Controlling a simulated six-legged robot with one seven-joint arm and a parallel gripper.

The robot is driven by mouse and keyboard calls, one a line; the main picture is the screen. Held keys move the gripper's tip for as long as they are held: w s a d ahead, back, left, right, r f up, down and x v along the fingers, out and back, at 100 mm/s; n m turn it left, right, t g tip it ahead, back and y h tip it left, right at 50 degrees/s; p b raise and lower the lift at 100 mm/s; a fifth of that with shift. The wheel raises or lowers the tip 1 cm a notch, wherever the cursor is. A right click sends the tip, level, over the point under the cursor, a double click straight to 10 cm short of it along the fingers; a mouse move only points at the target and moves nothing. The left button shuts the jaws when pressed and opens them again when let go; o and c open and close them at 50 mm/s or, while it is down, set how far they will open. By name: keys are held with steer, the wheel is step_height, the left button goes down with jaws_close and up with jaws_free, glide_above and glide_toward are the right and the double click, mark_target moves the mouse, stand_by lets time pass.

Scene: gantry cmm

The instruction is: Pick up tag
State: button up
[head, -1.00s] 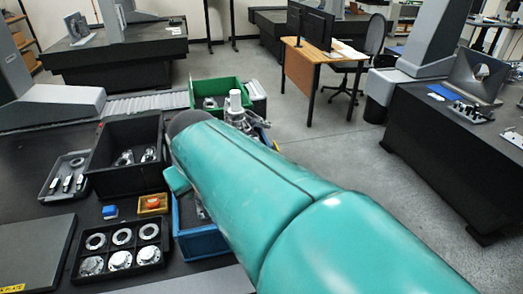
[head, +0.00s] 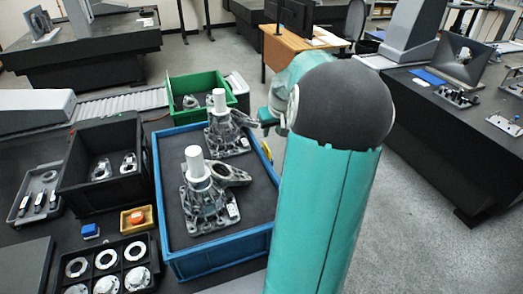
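Two small white tag-like labels with dark marks show: a nearer tag (head: 233,211) against the front grey metal housing (head: 205,203), and a farther tag (head: 245,143) by the rear housing (head: 224,136). Both housings stand upright with white cylinders on top, inside the blue crate (head: 222,243). My teal arm rises on the right and bends over at a dark joint. Its far end, with my gripper (head: 262,119), is near the crate's far right edge, by the rear housing. The fingers are too small and partly hidden to read.
A green bin (head: 205,84) with metal parts stands behind the crate. A black bin (head: 102,190), a tray of rings (head: 112,259), a blue block (head: 91,231) and a yellow box with an orange button (head: 137,219) lie left. Open floor is on the right.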

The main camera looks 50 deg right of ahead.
mark_target(267, 147)
steer(key=x, duration=0.7)
steer(key=shift+s+d+f, duration=0.1)
steer(key=shift+d+f, duration=0.05)
steer(key=shift+f, duration=0.25)
steer(key=x, duration=0.5)
steer(key=shift+w+d, duration=0.2)
steer(key=shift+r, duration=0.1)
jaws_close()
